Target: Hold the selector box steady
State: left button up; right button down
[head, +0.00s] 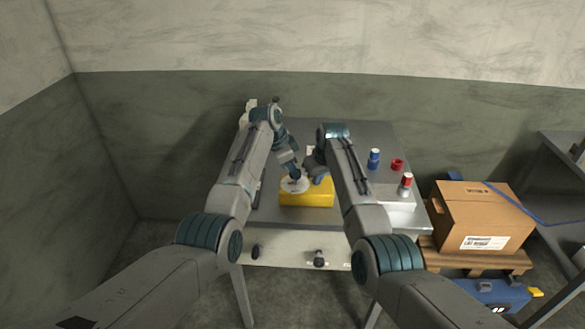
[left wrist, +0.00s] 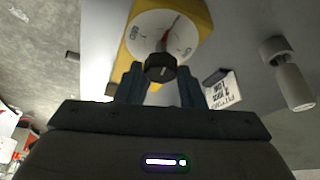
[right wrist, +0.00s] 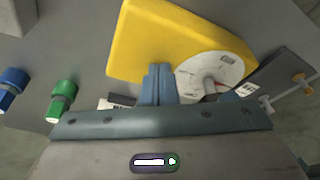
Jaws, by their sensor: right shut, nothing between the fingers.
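A dark knob (left wrist: 160,67) stands on the dial. My left gripper (left wrist: 160,88) is over the dial, one finger on each side of the knob; whether they grip it or only straddle it is unclear. My right gripper (right wrist: 158,85) is shut and empty, its fingers together at the side of the yellow box in the right wrist view. Whether they touch it is unclear. In the head view my arms partly hide the box.
A blue part (head: 374,159), a red ring (head: 397,165) and a red-capped part (head: 406,184) stand at the table's right. A printed card (left wrist: 222,92) lies near the box. A cardboard box (head: 484,222) rests on a pallet right of the table.

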pick_arm(q)
jog(key=shift+d+f, duration=0.1)
jog(key=shift+c, duration=1.4)
jog(key=shift+s+d+n+t, duration=0.15)
jog(key=shift+n+t, duration=0.35)
jog(key=shift+n, duration=1.1)
jog(key=o, duration=1)
jog(key=shift+y, duration=0.3)
jog(key=shift+c, duration=0.2)
jog(key=shift+r, duration=0.2)
jog(key=v, duration=1.2)
jog(key=shift+s, duration=0.2)
